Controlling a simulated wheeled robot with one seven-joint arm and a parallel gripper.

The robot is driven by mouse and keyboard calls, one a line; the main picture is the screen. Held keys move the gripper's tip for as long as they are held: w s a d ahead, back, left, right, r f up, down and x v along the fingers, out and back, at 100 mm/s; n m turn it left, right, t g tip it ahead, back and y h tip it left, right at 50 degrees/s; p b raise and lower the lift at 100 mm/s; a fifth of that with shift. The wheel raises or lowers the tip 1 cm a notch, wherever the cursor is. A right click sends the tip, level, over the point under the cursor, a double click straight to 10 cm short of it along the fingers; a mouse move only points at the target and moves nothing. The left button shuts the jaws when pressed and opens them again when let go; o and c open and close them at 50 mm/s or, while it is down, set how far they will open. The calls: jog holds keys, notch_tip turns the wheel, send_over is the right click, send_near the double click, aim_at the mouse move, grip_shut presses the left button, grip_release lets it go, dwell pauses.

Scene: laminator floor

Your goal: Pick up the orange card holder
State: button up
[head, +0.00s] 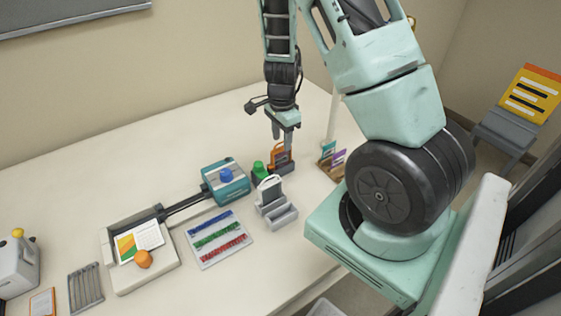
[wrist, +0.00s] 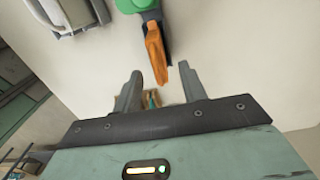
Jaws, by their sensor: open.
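The orange card holder (head: 279,154) stands upright near the back right of the table in the head view. In the wrist view the orange holder (wrist: 156,52) shows edge-on as a narrow strip. My gripper (head: 284,143) points down right at it and partly covers it in the head view. In the wrist view my gripper (wrist: 160,72) has its two fingers apart, with the near end of the orange holder in the gap between the fingertips. I cannot tell whether the fingers are level with it or still above it, and no contact shows.
A green piece (head: 259,168) sits close left of the orange holder. A grey-white holder (head: 272,197) stands in front. A wooden rack with coloured cards (head: 332,160) is to the right. A teal laminator box (head: 225,186) is left. The back of the table is clear.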

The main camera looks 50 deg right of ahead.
aim_at(281, 148)
jog(key=shift+a+f+p, duration=0.2)
jog(key=shift+f+p, duration=0.25)
jog(key=shift+f, duration=2.5)
jog(key=shift+c, duration=0.3)
grip_shut()
